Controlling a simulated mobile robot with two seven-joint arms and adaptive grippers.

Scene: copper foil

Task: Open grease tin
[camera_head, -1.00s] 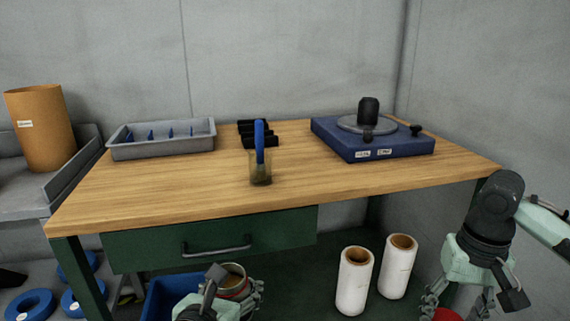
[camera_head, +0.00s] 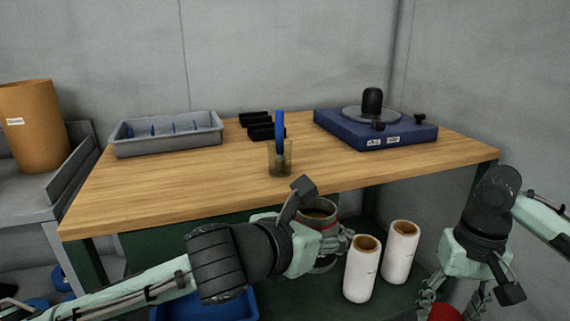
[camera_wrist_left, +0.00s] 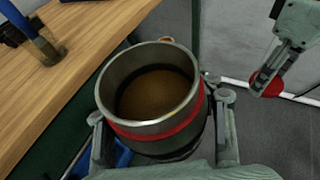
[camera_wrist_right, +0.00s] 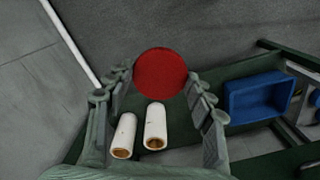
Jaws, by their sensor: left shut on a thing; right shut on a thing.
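The grease tin (camera_wrist_left: 155,120) is an open metal can with a red band and brown grease inside. My left gripper (camera_wrist_left: 165,130) is shut around its sides and holds it upright, in front of the bench's front edge. In the head view the tin (camera_head: 322,212) shows beyond my left gripper (camera_head: 325,235). The round red lid (camera_wrist_right: 160,74) is off the tin. My right gripper (camera_wrist_right: 160,85) is shut on the lid, at the lower right of the head view, where the lid (camera_head: 445,313) is partly cut off. The lid also shows in the left wrist view (camera_wrist_left: 266,84).
A glass jar with a blue-handled brush (camera_head: 280,155) stands near the bench's front edge. A grey divided tray (camera_head: 165,135), black blocks (camera_head: 262,127) and a blue turntable unit (camera_head: 375,130) sit behind. White rolls (camera_head: 362,270) stand below. The bench top's front (camera_head: 200,195) is clear.

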